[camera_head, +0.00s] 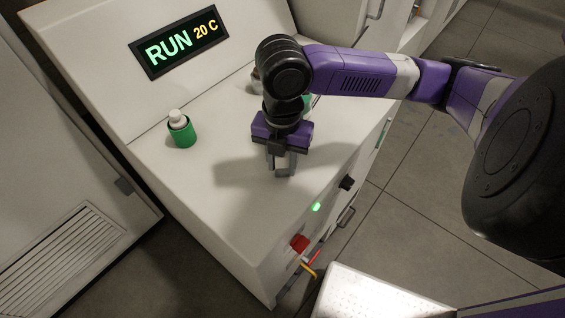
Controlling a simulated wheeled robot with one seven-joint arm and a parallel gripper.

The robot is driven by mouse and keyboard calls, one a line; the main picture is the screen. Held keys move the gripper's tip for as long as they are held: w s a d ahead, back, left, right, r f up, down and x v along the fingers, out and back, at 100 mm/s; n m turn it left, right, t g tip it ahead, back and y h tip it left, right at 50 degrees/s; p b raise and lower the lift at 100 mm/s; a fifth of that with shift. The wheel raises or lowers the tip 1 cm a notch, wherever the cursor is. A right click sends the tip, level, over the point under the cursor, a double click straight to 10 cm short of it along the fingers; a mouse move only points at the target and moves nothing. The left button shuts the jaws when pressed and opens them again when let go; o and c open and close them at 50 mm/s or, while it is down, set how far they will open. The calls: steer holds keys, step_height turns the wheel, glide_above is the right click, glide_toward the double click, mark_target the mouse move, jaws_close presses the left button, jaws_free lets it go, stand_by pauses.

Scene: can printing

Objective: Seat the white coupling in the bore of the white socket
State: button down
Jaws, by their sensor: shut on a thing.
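My gripper (282,171) points down over the front part of the white machine top. It is shut on a small pale piece, which looks like the white coupling, mostly hidden between the fingers. I cannot tell whether the piece touches the surface. A pale thing (256,84) behind my arm may be the white socket; my wrist hides most of it, so its bore does not show.
A green cylinder (183,136) with a white piece (177,117) in its top stands left of my gripper on the machine top (215,205). Part of a green thing (307,103) shows behind my wrist. A lit display (180,43) rises behind. A red knob (300,243) sits on the front edge.

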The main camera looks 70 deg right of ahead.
steer(key=shift+r, duration=0.1)
step_height(320, 180, up, 20)
steer(key=p, duration=0.1)
stand_by(0.4)
